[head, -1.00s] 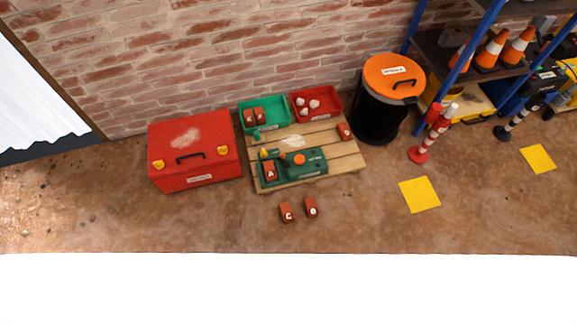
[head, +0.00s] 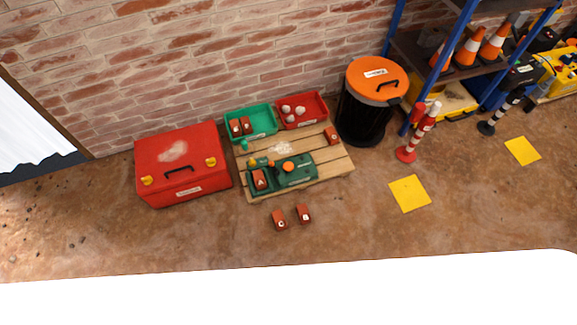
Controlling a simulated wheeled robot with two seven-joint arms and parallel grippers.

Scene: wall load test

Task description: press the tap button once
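A green device (head: 299,173) lies on a wooden pallet (head: 335,163) near the brick wall. An orange round knob or button (head: 288,166) sits on its top; I cannot tell for sure that it is the tap button. A brick marked A (head: 260,180) sits in the left part of the device. A small yellow-orange piece (head: 252,162) is at its left back edge. Neither of my grippers is in view.
Behind the device stand a green bin (head: 262,135) with bricks and a red bin (head: 318,123) with pale lumps. A red toolbox (head: 205,187) is left, a black bin with orange lid (head: 362,118) right. Two bricks (head: 280,219) (head: 304,214) lie in front.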

